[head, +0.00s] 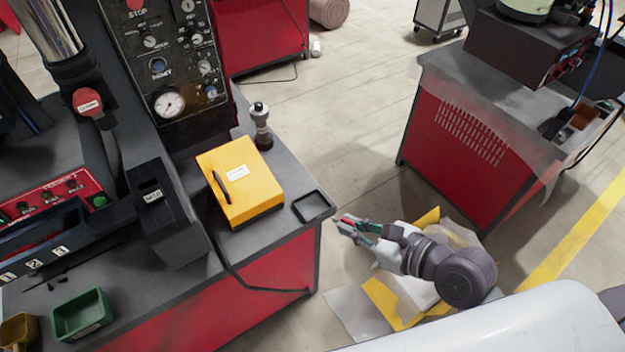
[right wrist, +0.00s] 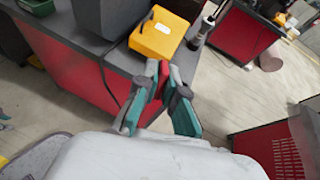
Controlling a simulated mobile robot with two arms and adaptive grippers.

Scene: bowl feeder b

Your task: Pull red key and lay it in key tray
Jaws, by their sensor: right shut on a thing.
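My right gripper (head: 347,225) is shut on a small red thing, which looks like the red key (head: 348,221). It is just off the right corner of the grey bench, to the right of the tray. In the right wrist view the red key (right wrist: 164,78) shows between the teal-padded fingers (right wrist: 163,82). A small black, shallow square tray (head: 327,211), which looks like the key tray, lies on the bench corner and looks empty. In the right wrist view I cannot make the tray out.
A yellow box (head: 260,190) with a black pen-like thing on it stands left of the tray. Behind it is a dark knobbed post (head: 261,125). A green bin (head: 82,315) is at the left. Open floor separates the bench from a red cabinet (head: 460,150).

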